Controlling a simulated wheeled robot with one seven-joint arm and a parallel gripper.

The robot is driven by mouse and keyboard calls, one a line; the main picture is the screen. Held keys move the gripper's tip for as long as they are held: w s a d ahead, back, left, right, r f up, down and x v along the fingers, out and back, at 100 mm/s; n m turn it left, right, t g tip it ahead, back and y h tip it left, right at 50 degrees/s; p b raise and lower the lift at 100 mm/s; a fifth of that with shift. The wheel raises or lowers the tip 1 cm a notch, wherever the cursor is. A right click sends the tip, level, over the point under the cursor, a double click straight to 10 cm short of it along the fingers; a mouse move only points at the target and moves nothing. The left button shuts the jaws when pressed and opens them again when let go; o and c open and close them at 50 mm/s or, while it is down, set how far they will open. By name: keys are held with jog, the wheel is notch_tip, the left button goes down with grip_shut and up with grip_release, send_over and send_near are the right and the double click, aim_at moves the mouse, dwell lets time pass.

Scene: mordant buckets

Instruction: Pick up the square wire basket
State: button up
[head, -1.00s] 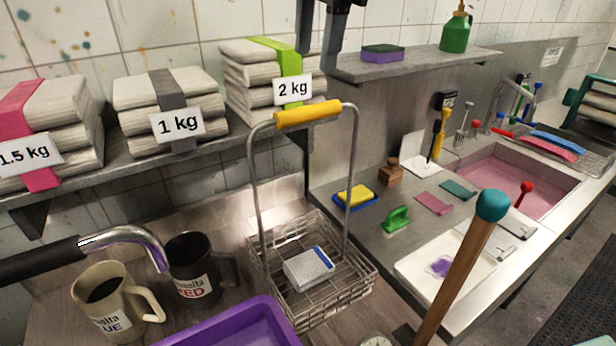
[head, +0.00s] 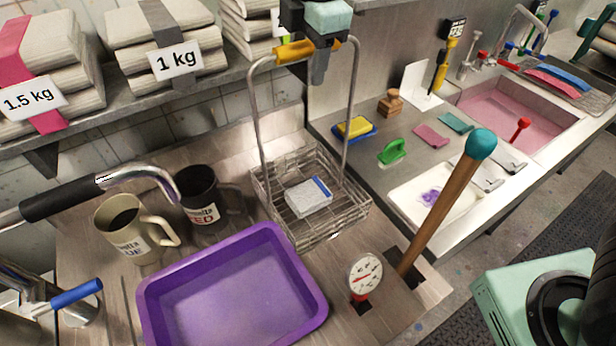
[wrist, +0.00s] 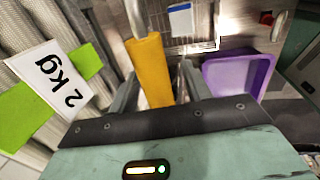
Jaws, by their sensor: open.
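The square wire basket (head: 337,222) stands on the metal counter with its tall wire handle upright. The handle's yellow grip (head: 293,51) is at the top. A white block with a blue edge (head: 309,196) lies inside the basket. My gripper (head: 318,64) is at the handle's top, with one finger crossing in front of the yellow grip. In the wrist view the yellow grip (wrist: 150,70) runs between the two open fingers, nearer the left one. I cannot tell whether either finger touches it.
A purple tray (head: 235,232), beige mug (head: 124,236) and dark mug (head: 198,205) stand left of the basket. A dial gauge (head: 365,270) and teal-topped wooden rod (head: 440,205) stand to the right. A shelf with towel stacks (head: 165,70) is close behind the gripper.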

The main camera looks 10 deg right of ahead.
grip_shut()
jog(key=shift+r, duration=0.15)
